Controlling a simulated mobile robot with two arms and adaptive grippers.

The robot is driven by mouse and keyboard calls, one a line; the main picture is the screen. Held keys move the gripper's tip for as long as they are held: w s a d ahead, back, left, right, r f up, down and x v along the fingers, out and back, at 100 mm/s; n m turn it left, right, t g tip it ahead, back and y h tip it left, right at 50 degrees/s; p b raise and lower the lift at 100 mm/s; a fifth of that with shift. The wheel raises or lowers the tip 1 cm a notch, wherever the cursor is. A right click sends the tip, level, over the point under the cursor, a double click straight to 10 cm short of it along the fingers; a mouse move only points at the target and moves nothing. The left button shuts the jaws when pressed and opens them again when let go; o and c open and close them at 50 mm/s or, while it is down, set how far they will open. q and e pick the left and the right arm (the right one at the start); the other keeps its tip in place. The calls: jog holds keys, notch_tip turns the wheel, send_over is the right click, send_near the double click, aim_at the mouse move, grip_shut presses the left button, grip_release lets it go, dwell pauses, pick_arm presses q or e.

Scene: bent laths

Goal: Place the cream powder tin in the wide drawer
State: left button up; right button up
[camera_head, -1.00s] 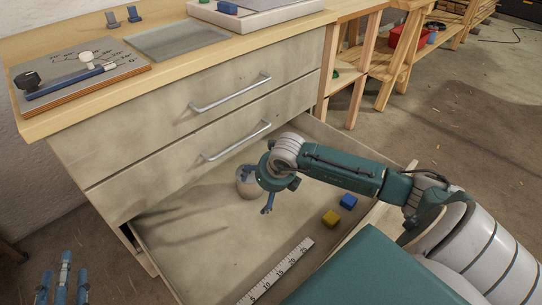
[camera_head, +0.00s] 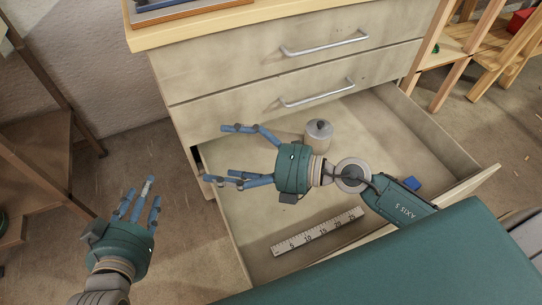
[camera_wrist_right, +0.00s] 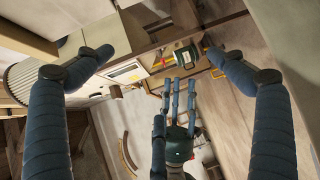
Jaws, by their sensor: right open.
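A cream-grey tin (camera_head: 318,136) with a dark knob on its lid stands upright on the floor of the open wide drawer (camera_head: 400,150), near its back. My right gripper (camera_head: 217,155) is over the left part of the drawer, left of the tin and apart from it. Its fingers point left, spread and empty. In the right wrist view its fingers (camera_wrist_right: 158,53) are wide apart with nothing between them. My left gripper (camera_head: 139,200) is outside the drawer, to its left, fingers extended and empty. It also shows in the right wrist view (camera_wrist_right: 180,95).
A white ruler (camera_head: 318,231) lies at the drawer's front, and a blue block (camera_head: 412,183) near its right side. Two shut drawers with metal handles (camera_head: 318,92) are above. A wooden rack (camera_head: 45,150) stands at the far left.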

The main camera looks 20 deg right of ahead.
notch_tip(320, 180, up, 8)
jog(key=w+m+t, duration=0.1)
jog(key=m+t, duration=0.3)
jog(key=m, duration=0.1)
jog(key=w+d+r+m+t+h, duration=0.25)
jog(key=d+m+t+h, duration=0.45)
jog(key=m, duration=0.6)
jog(key=s+d+f+m+g+h, duration=0.1)
jog(key=s+f+m+g+h, duration=0.1)
jog(key=f+m, duration=0.3)
jog(key=s+d+f+m+g+h, duration=0.1)
jog(key=s+f+m+g, duration=0.1)
jog(key=f+m+g, duration=0.3)
notch_tip(320, 180, down, 4)
jog(key=shift+s+d+r+m+h, duration=0.15)
jog(key=shift+s+d+m+h, duration=0.15)
jog(key=shift+d+h, duration=0.1)
